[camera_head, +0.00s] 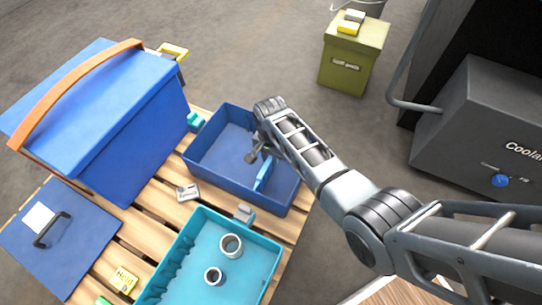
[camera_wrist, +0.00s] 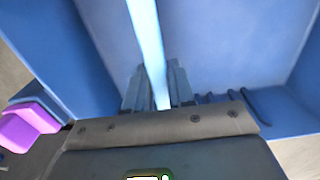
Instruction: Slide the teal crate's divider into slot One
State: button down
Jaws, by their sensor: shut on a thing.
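The teal crate (camera_head: 259,246) stands on the pallet at the lower middle, with two grey ring-like or cup-like parts (camera_head: 231,246) inside and ridges along its left wall. A blue crate (camera_head: 213,134) stands behind it. A lighter blue divider panel (camera_head: 264,174) stands upright inside the blue crate, towards its right. My gripper (camera_head: 259,154) is over the blue crate and shut on this panel. In the wrist view the panel (camera_wrist: 148,40) runs between the two fingers of my gripper (camera_wrist: 158,90). Dark slot ribs (camera_wrist: 225,97) show beside the fingers. No divider shows in the teal crate.
A large blue box (camera_head: 110,115) with an orange handle stands left. A blue lid (camera_head: 80,250) with a black handle, a yellow "Hold" card (camera_head: 124,279) and a small grey plate (camera_head: 188,192) lie around. An olive bin (camera_head: 352,60) and grey coolant unit (camera_head: 480,115) stand beyond.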

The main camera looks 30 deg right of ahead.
grip_release()
dwell(1.0)
jog(key=shift+r+p, duration=3.5)
jog(key=shift+p, duration=0.15)
